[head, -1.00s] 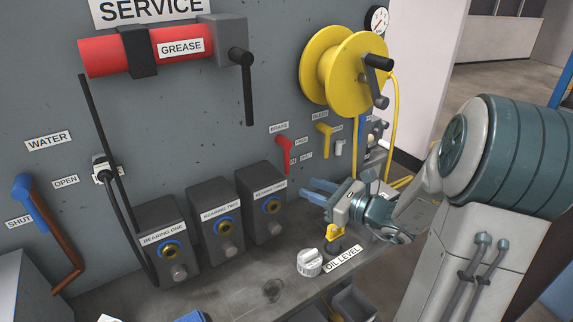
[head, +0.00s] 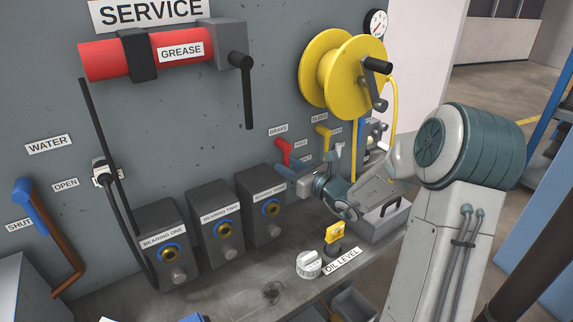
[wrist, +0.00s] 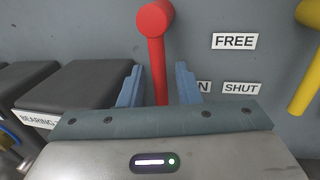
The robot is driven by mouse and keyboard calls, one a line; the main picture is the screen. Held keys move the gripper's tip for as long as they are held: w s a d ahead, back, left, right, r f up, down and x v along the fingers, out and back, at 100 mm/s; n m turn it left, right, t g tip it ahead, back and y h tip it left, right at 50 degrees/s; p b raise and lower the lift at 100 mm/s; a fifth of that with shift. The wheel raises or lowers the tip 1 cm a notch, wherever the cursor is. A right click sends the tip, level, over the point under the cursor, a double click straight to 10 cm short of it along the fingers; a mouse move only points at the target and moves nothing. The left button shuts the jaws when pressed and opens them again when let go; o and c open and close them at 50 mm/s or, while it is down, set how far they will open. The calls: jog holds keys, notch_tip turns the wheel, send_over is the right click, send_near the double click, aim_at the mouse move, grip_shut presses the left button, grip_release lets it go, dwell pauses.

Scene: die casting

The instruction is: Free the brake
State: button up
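The red brake lever (head: 284,150) is on the grey wall under the BRAKE label (head: 278,131). In the wrist view the lever (wrist: 156,50) has a round hub at the top and its handle hangs down. My gripper (wrist: 159,85) is open, with its two blue fingers on either side of the handle and gaps visible at both sides. The handle's lower end is hidden behind the gripper body. The FREE label (wrist: 235,41) is right of the handle. A label ending in N is partly hidden by the right finger. My gripper (head: 285,172) reaches the lever in the head view.
A yellow lever (wrist: 306,80) with a SHUT label (wrist: 241,88) is close on the right. The dark BEARING THREE box (head: 262,205) stands close on the left. A yellow hose reel (head: 340,70) is above. A shelf with a white knob (head: 308,264) lies below.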

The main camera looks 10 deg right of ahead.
jog(key=shift+w+a, duration=0.35)
jog(key=shift+w, duration=0.1)
grip_shut()
